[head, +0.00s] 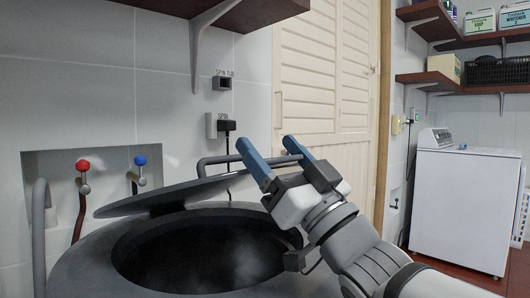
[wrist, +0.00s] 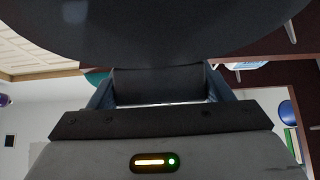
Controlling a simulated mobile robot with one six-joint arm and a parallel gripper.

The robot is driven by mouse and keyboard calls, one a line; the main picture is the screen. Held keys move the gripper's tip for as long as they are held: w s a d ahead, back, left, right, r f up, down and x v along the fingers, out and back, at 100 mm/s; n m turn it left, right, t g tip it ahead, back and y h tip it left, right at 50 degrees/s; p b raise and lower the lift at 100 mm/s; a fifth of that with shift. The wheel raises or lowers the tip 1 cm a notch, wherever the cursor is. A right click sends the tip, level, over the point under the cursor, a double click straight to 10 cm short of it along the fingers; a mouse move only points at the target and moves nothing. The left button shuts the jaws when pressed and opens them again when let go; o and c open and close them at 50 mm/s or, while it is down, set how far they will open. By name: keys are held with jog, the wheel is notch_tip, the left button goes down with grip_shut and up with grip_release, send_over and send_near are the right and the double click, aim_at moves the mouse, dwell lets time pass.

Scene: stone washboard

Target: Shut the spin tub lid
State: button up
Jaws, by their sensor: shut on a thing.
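The spin tub (head: 85,268) is a grey round drum in the lower part of the head view, with a dark, open mouth. Its dark lid (head: 165,197) is tilted above the back of the mouth, clear of the front rim. A grey bar handle (head: 215,160) shows above the lid and runs behind my gripper's blue fingers. My gripper (head: 270,155) is at the lid's right side, shut on a part of it. In the wrist view a dark block (wrist: 158,85) sits between the fingers, below a large dark disc (wrist: 160,30). The exact contact is hidden.
Red (head: 83,166) and blue (head: 140,160) taps are in a wall recess at left. A spin socket and plug (head: 227,125) are on the wall behind. A shelf (head: 240,12) hangs above. A white washing machine (head: 465,195) stands at right.

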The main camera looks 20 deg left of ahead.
jog(key=o, duration=0.9)
jog(key=shift+d+r+t, duration=0.15)
jog(key=shift+d+t, duration=0.05)
jog(key=shift+t, duration=0.1)
jog(key=shift+o, duration=1)
jog(key=shift+w+d, duration=0.1)
jog(key=shift+d, duration=0.05)
jog(key=shift+o, duration=1.4)
notch_tip(320, 180, up, 10)
jog(key=p, duration=0.4)
jog(key=shift+c, duration=0.3)
